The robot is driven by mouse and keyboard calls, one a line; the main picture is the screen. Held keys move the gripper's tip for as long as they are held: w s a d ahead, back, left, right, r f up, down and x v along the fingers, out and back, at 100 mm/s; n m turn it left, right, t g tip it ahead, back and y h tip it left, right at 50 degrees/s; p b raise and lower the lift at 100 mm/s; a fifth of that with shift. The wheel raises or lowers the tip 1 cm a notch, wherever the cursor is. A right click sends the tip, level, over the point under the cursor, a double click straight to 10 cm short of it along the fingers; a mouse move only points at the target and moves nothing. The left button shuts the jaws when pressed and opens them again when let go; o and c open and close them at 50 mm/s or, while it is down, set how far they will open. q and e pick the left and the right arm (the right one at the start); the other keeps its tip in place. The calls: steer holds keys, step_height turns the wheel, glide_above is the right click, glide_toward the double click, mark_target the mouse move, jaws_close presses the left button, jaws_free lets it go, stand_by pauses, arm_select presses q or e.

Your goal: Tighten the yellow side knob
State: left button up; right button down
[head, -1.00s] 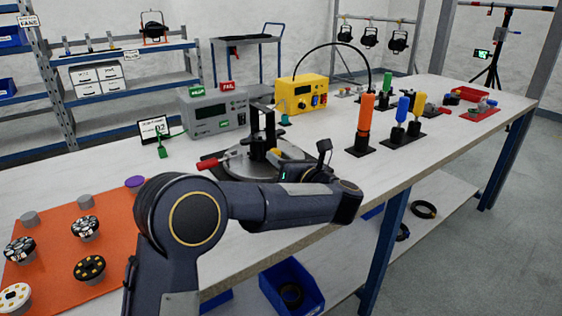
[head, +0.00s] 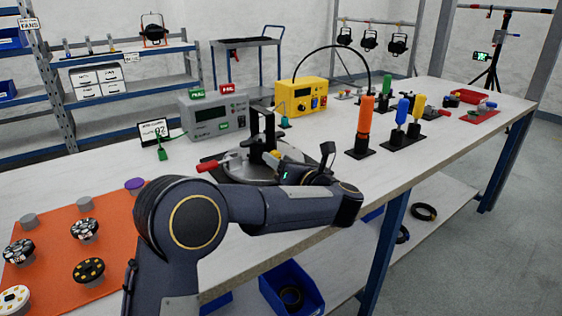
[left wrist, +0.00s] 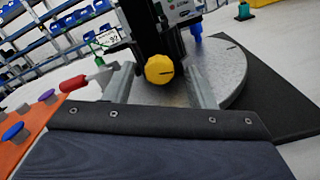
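The yellow side knob (left wrist: 159,69) shows in the left wrist view on the side of a black upright fixture (left wrist: 148,30), with a dark mark on its face. In the head view the fixture (head: 255,135) stands on a round grey plate (head: 232,167), and a bit of yellow shows beside my gripper. My left gripper (left wrist: 160,82) is open. Its two grey fingers stand left and right of the knob with gaps. Whether the fingertips reach past the knob's face is unclear. In the head view my wrist hides part of the plate. My right gripper is not in view.
A red-tipped handle (head: 207,166) sticks out at the plate's left. A grey meter box (head: 213,115) and a yellow box (head: 301,97) stand behind. Orange, blue and yellow screwdriver-like tools (head: 365,115) stand at right. An orange mat (head: 60,250) holds several knobs.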

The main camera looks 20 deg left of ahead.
arm_select(q)
steer(key=shift+d, duration=0.1)
steer(key=v, duration=0.7)
steer(key=shift+s+d+p, duration=0.25)
steer(key=shift+p, duration=0.1)
